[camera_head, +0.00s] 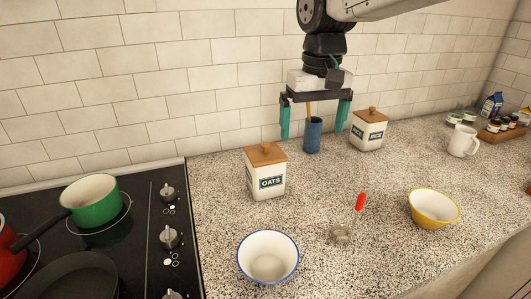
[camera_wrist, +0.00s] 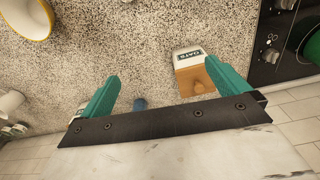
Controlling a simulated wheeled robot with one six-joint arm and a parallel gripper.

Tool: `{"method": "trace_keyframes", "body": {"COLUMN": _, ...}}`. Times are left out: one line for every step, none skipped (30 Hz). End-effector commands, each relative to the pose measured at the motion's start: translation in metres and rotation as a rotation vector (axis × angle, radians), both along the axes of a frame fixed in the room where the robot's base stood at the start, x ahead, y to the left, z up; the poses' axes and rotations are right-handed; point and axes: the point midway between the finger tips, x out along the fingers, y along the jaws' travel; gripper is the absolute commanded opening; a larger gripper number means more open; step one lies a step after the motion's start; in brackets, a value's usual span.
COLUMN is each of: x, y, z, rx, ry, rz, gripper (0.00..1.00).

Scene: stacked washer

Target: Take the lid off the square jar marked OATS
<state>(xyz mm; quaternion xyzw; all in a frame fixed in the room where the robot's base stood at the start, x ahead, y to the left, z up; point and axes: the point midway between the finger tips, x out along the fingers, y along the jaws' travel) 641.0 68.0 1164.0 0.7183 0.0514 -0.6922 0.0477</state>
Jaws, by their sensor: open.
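The square cream jar marked OATS (camera_head: 268,185) stands upright on the speckled counter, right of the stove. Its wooden lid (camera_head: 265,154) with a round knob is on top. In the wrist view the jar (camera_wrist: 187,57) and its lid (camera_wrist: 192,82) show near the right finger, partly hidden by it. My gripper (camera_head: 313,134) is open and empty, up and to the right of the jar in the head view, apart from it. Its teal fingers also show in the wrist view (camera_wrist: 162,75).
A similar lidded jar (camera_head: 366,135), its label too small to read surely, stands at the back right. A blue cup (camera_head: 312,138) holding a wooden utensil is between the jars.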

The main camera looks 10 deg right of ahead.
Motion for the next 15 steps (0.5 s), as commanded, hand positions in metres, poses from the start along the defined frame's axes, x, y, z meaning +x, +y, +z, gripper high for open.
{"method": "trace_keyframes", "body": {"x": 0.019, "y": 0.014, "z": -0.004, "rx": -0.002, "ry": 0.011, "rz": 0.014, "gripper": 1.0}}
{"method": "trace_keyframes", "body": {"x": 0.029, "y": 0.021, "z": -0.006, "rx": -0.003, "ry": 0.014, "rz": 0.02, "gripper": 1.0}}
{"method": "trace_keyframes", "body": {"x": 0.041, "y": 0.031, "z": -0.008, "rx": -0.004, "ry": 0.019, "rz": 0.028, "gripper": 1.0}}
{"method": "trace_keyframes", "body": {"x": 0.049, "y": 0.037, "z": -0.01, "rx": -0.004, "ry": 0.021, "rz": 0.033, "gripper": 1.0}}
{"method": "trace_keyframes", "body": {"x": 0.057, "y": 0.044, "z": -0.012, "rx": -0.005, "ry": 0.022, "rz": 0.038, "gripper": 1.0}}
{"method": "trace_keyframes", "body": {"x": 0.066, "y": 0.052, "z": -0.015, "rx": -0.005, "ry": 0.025, "rz": 0.043, "gripper": 1.0}}
{"method": "trace_keyframes", "body": {"x": 0.072, "y": 0.057, "z": -0.017, "rx": -0.007, "ry": 0.028, "rz": 0.046, "gripper": 1.0}}
{"method": "trace_keyframes", "body": {"x": 0.077, "y": 0.062, "z": -0.019, "rx": -0.007, "ry": 0.03, "rz": 0.049, "gripper": 1.0}}
{"method": "trace_keyframes", "body": {"x": 0.083, "y": 0.068, "z": -0.021, "rx": -0.008, "ry": 0.032, "rz": 0.053, "gripper": 1.0}}
{"method": "trace_keyframes", "body": {"x": 0.087, "y": 0.072, "z": -0.023, "rx": -0.008, "ry": 0.033, "rz": 0.056, "gripper": 1.0}}
{"method": "trace_keyframes", "body": {"x": 0.09, "y": 0.075, "z": -0.024, "rx": -0.008, "ry": 0.034, "rz": 0.058, "gripper": 1.0}}
{"method": "trace_keyframes", "body": {"x": 0.093, "y": 0.078, "z": -0.026, "rx": -0.008, "ry": 0.035, "rz": 0.06, "gripper": 1.0}}
{"method": "trace_keyframes", "body": {"x": 0.095, "y": 0.08, "z": -0.027, "rx": -0.008, "ry": 0.036, "rz": 0.061, "gripper": 1.0}}
{"method": "trace_keyframes", "body": {"x": 0.096, "y": 0.081, "z": -0.028, "rx": -0.008, "ry": 0.036, "rz": 0.062, "gripper": 1.0}}
{"method": "trace_keyframes", "body": {"x": 0.098, "y": 0.082, "z": -0.031, "rx": -0.01, "ry": 0.037, "rz": 0.062, "gripper": 1.0}}
